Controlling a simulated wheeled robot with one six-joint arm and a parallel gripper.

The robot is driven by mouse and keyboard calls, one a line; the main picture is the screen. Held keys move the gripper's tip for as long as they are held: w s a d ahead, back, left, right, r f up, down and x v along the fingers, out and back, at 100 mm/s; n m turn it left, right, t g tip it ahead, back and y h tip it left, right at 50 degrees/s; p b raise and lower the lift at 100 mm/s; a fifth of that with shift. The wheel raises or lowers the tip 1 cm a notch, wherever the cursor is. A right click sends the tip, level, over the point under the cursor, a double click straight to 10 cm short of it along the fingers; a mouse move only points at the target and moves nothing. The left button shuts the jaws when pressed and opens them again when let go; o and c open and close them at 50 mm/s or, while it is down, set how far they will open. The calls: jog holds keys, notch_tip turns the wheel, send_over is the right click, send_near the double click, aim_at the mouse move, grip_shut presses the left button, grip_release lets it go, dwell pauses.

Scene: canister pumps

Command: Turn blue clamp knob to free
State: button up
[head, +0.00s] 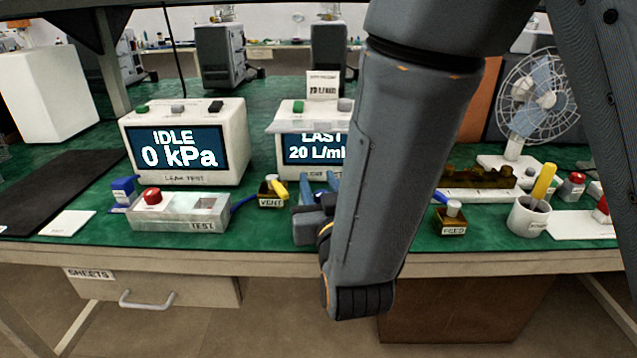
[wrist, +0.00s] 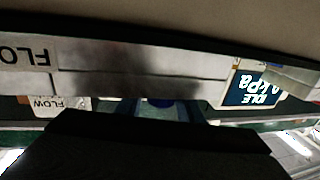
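My gripper (head: 319,182) reaches away from me toward the front of the flow tester. Its two blue fingers stand apart with a gap between them. In the wrist view, which is upside down and dark, a dark blue rounded piece (wrist: 160,103) shows between the light blue fingers. It may be the blue clamp knob; I cannot tell whether the fingers touch it. In the head view this spot is hidden by my arm and gripper. A separate blue block (head: 123,186) stands at the left end of the grey TEST fixture (head: 180,213), away from my gripper.
The leak tester (head: 187,175) reads IDLE 0 kPa. The flow tester screen (head: 310,149) reads LAST 20 L/min. A VENT block (head: 272,194) is just left of my gripper; a FEED block (head: 452,220), a cup (head: 528,216) and a fan (head: 540,90) are right.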

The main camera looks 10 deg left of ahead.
jog(key=shift+o, duration=0.6)
jog(key=shift+s+r+p, duration=0.1)
jog(key=shift+p, duration=0.3)
jog(key=p+v, duration=0.2)
jog(key=p, duration=0.3)
jog(key=shift+s+d+p, duration=0.1)
jog(key=shift+s+p, duration=0.05)
jog(key=shift+p, duration=0.15)
jog(key=p+v, duration=0.5)
jog(key=p, duration=0.1)
jog(key=shift+s+d, duration=0.1)
jog(key=shift+d, duration=0.1)
